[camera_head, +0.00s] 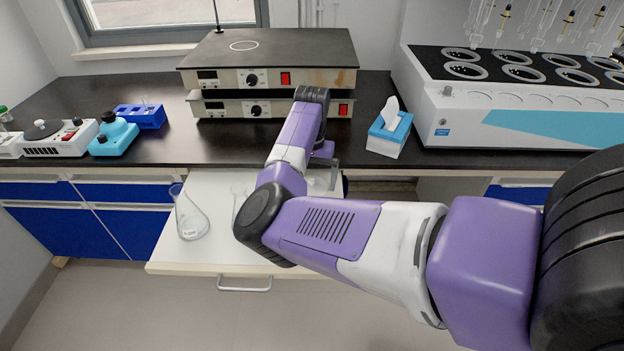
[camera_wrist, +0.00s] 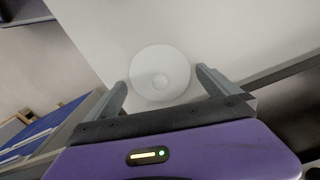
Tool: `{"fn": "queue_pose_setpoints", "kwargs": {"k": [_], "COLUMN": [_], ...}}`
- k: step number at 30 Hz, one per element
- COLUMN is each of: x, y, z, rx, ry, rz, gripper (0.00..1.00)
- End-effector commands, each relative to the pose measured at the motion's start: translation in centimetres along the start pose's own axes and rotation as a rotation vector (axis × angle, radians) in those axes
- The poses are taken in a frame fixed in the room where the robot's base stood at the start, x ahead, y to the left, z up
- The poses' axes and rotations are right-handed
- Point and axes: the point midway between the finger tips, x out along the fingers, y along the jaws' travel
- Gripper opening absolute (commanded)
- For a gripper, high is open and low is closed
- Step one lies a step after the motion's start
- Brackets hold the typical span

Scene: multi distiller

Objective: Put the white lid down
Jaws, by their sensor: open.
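A round white, translucent disc with a small ring at its middle, apparently the white lid (camera_wrist: 160,60), shows between and just beyond my finger tips in the wrist view. It appears to rest on the white pull-out board (camera_wrist: 235,35), though its exact height is hard to tell. My gripper (camera_wrist: 162,80) is open, one finger on each side of the disc, and I see no firm grip on it. In the head view my gripper (camera_head: 333,165) is partly hidden behind my arm, above the back right of the white board (camera_head: 220,257).
A conical glass flask (camera_head: 191,218) stands on the board's left, with another glass piece (camera_head: 238,196) beside my arm. Behind are stacked hot plates (camera_head: 262,78), a tissue box (camera_head: 389,134), a blue rack (camera_head: 140,117) and a large multi-well bath (camera_head: 480,100).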

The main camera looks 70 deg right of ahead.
Motion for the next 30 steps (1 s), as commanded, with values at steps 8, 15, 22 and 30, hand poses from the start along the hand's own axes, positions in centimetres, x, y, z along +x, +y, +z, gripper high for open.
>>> {"fn": "queue_pose_setpoints", "kwargs": {"k": [8,15,22,30], "x": [-4.3,-9.1,-11.7,-12.1], "y": [0.0,0.0,0.0,0.0], "z": [-0.1,-0.1,-0.1,0.0], "rx": [0.001,0.002,0.000,0.000], "ry": [0.003,0.003,0.001,0.000], "rz": [-0.001,-0.002,-0.001,0.000], "gripper": [1.00,1.00,1.00,1.00]}}
